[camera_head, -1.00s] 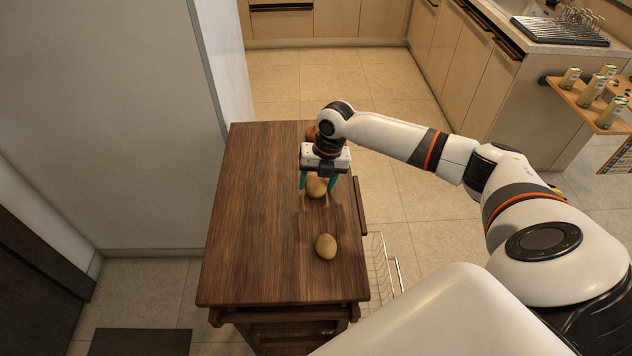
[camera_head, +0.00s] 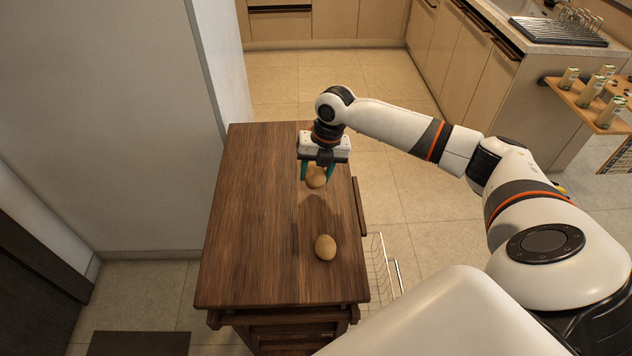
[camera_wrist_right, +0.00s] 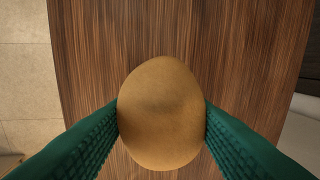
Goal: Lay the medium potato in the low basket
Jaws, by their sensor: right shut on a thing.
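My right gripper (camera_head: 318,178) is shut on a tan potato (camera_head: 317,179) and holds it above the brown wooden cabinet top. In the right wrist view the potato (camera_wrist_right: 161,113) sits between the two green fingers, with bare wood behind it. A second tan potato (camera_head: 325,247) lies on the cabinet top nearer to me. I cannot tell for certain from size which one is the medium one. A wire basket (camera_head: 382,268) stands low beside the cabinet's right side, partly hidden by the cabinet and my arm. My left gripper is not in view.
The cabinet top (camera_head: 250,215) is bare on its left side. A grey wall (camera_head: 110,120) stands to the left. Tiled floor (camera_head: 430,245) is open to the right of the cabinet. A counter with a dish rack (camera_head: 560,30) is at the far right.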

